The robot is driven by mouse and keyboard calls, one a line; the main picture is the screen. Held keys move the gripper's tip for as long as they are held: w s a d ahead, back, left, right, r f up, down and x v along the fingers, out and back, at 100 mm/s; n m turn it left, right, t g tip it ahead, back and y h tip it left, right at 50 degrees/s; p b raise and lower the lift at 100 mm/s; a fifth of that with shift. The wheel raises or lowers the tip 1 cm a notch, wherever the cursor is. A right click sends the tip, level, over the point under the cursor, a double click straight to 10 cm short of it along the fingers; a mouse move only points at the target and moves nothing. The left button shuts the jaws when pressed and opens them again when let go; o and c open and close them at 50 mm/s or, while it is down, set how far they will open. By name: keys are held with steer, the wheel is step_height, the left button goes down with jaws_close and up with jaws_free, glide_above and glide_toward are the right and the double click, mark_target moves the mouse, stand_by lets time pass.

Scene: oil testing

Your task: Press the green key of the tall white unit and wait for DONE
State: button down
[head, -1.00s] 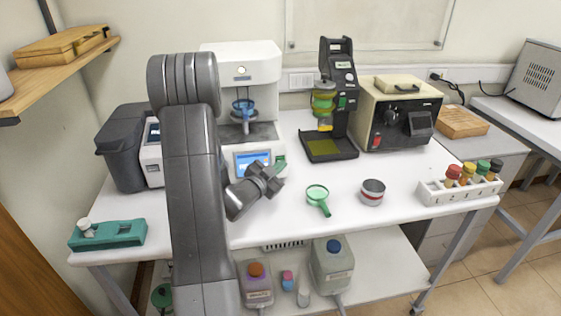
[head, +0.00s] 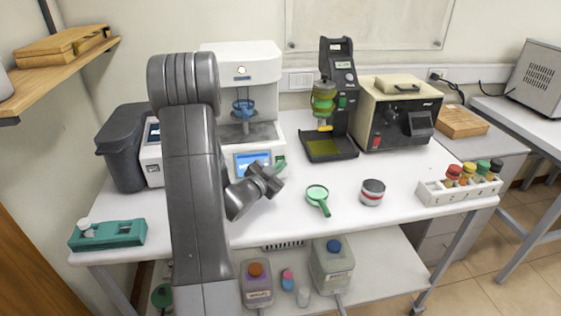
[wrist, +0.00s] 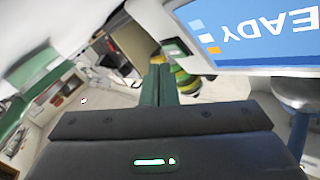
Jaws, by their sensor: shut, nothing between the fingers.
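The tall white unit (head: 262,62) stands at the back of the table, left of centre, with a blue-handled vessel (head: 243,108) in its bay. Its blue screen (head: 252,163) faces front. In the wrist view the screen (wrist: 255,35) appears upside down and its visible letters read "EADY", the first letter cut off. The green key (head: 280,162) is at the screen's right. My gripper (head: 277,183) is shut and empty, just in front of and below the key. Its closed fingers (wrist: 161,75) show in the wrist view; I cannot tell whether they touch the key.
A green magnifier (head: 317,196) and a round tin (head: 372,190) lie right of my gripper. A black tester (head: 338,100) and a beige box (head: 398,112) stand behind them. A vial rack (head: 460,190) is at the right edge, a teal holder (head: 107,234) at the left.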

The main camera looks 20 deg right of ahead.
steer(key=shift+w+f, duration=0.1)
steer(key=shift+w+d+b, duration=0.15)
steer(key=shift+w+b, duration=0.15)
steer(key=shift+b, duration=0.05)
steer(key=shift+w+f, duration=0.1)
steer(key=shift+w, duration=0.3)
stand_by(0.7)
stand_by(0.4)
steer(key=shift+s+r+b, duration=0.2)
steer(key=shift+s+b, duration=0.4)
steer(key=shift+s, duration=0.2)
steer(key=s, duration=0.1)
steer(key=s+a+r, duration=0.1)
steer(key=s, duration=0.1)
steer(key=s+b, duration=0.1)
steer(key=shift+s+a+r, duration=0.15)
steer(key=shift+s+a, duration=0.05)
steer(key=shift+s, duration=0.15)
stand_by(0.3)
